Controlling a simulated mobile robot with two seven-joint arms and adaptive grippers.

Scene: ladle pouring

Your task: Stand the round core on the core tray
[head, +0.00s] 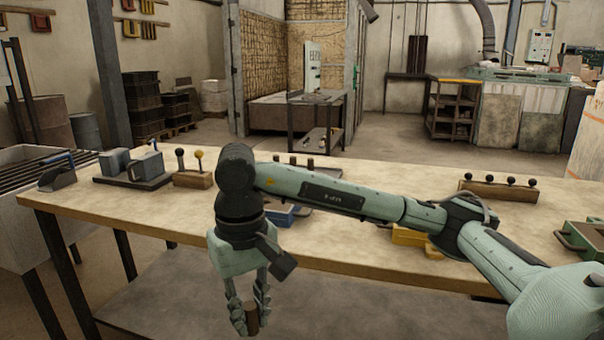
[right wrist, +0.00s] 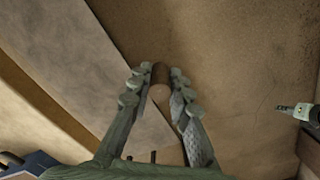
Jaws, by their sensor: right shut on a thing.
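My right gripper (head: 250,312) is shut on the round core (head: 252,322), a small brown cylinder. It hangs low, fingers down, in front of the table's near edge in the head view. In the right wrist view the core (right wrist: 160,75) sits between the fingertips of the right gripper (right wrist: 155,90). I cannot tell for certain which thing is the core tray. A blue thing (head: 284,217) lies on the table behind my right arm, partly hidden. My left gripper does not show in the head view.
The wooden table (head: 150,212) bears two grey blocks (head: 147,166) on a dark base at left, a block with two knobs (head: 193,179), a knobbed rack (head: 500,190) at right, a yellow thing (head: 408,238) and a green box (head: 585,241). The table's front left is clear.

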